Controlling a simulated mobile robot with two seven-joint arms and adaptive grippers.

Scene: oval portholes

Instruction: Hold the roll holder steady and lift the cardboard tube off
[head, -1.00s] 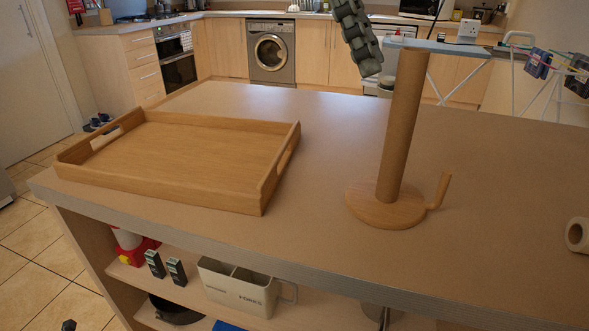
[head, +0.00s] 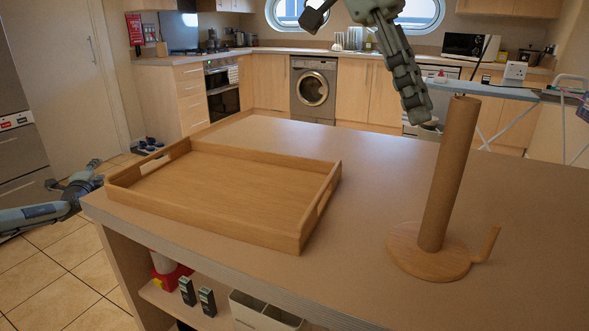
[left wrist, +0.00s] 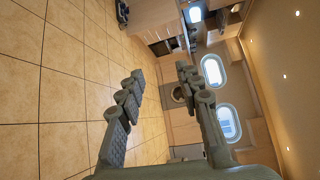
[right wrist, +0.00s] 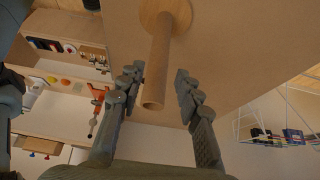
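The brown cardboard tube (head: 449,175) stands on the roll holder's round wooden base (head: 405,254), which has a short side arm (head: 488,243). They lean in the head view because of the camera tilt. My right gripper (right wrist: 158,76) is open above the counter. In the right wrist view the tube (right wrist: 160,70) shows between its fingers, with no clear contact. In the head view one right finger (head: 408,85) hangs just left of the tube's top. My left gripper (left wrist: 160,72) is open and empty, away from the counter; it shows at the head view's left edge (head: 90,175).
A wooden tray (head: 235,190) with handle slots takes up the left of the counter (head: 350,285). The counter between tray and holder is clear. An ironing board (head: 490,91) stands behind the counter. Shelves below hold small boxes (head: 197,297) and a white holder (head: 262,312).

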